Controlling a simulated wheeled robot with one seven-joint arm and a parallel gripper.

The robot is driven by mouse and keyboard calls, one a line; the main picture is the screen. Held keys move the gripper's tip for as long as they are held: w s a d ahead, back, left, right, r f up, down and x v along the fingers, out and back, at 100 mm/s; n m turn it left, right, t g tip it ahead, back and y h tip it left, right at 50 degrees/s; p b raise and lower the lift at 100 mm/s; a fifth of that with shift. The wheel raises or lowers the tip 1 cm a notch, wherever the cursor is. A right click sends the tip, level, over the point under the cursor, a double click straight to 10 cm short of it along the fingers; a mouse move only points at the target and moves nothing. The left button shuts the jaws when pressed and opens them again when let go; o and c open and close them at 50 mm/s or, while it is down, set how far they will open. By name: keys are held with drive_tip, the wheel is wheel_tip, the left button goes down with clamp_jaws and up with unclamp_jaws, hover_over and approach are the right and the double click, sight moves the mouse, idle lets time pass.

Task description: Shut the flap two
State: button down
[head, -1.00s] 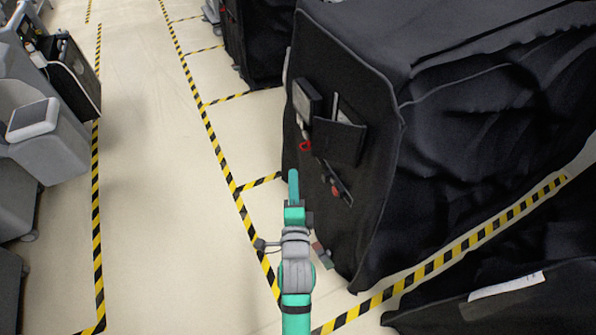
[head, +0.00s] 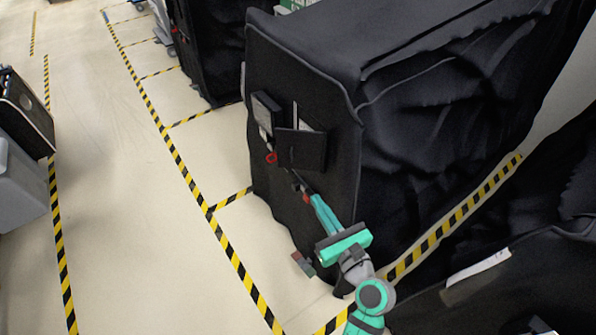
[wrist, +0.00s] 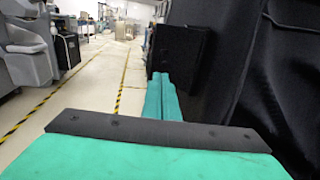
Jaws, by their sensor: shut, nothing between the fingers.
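The black covered cart (head: 305,85) has two small dark flaps on its front face. The left flap (head: 266,112) stands out from the cover with a pale panel beside it. The right flap (head: 300,150) hangs lower, tilted out, with a grey panel behind its top edge. I cannot tell from any marking which one is flap two. My gripper (head: 312,198) is shut and empty, its teal fingers pointing up just below the right flap. In the wrist view, the fingertips (wrist: 160,78) are near a dark flap (wrist: 178,50); contact is unclear.
A red ring (head: 271,157) hangs below the left flap. Another covered cart (head: 208,45) stands behind, and a black cover (head: 560,270) lies at the right front. Open floor (head: 120,200) with striped tape lies to the left.

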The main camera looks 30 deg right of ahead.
approach(292, 151)
drive_tip(key=w, duration=0.1)
drive_tip(key=w+a, duration=0.1)
drive_tip(key=shift+w+a, duration=0.3)
drive_tip(key=shift+a, duration=0.05)
drive_tip(key=shift+w+f, duration=0.1)
drive_tip(key=shift+w, duration=0.35)
drive_tip(key=shift+w, duration=0.2)
drive_tip(key=shift+w+a, duration=0.1)
drive_tip(key=shift+w, duration=1)
drive_tip(key=shift+w+d, duration=0.25)
drive_tip(key=shift+w, duration=0.85)
drive_tip(key=shift+w+d, duration=0.4)
drive_tip(key=shift+w, duration=0.25)
drive_tip(key=shift+w+d, duration=0.4)
drive_tip(key=shift+w, duration=0.25)
drive_tip(key=shift+w+d, duration=0.1)
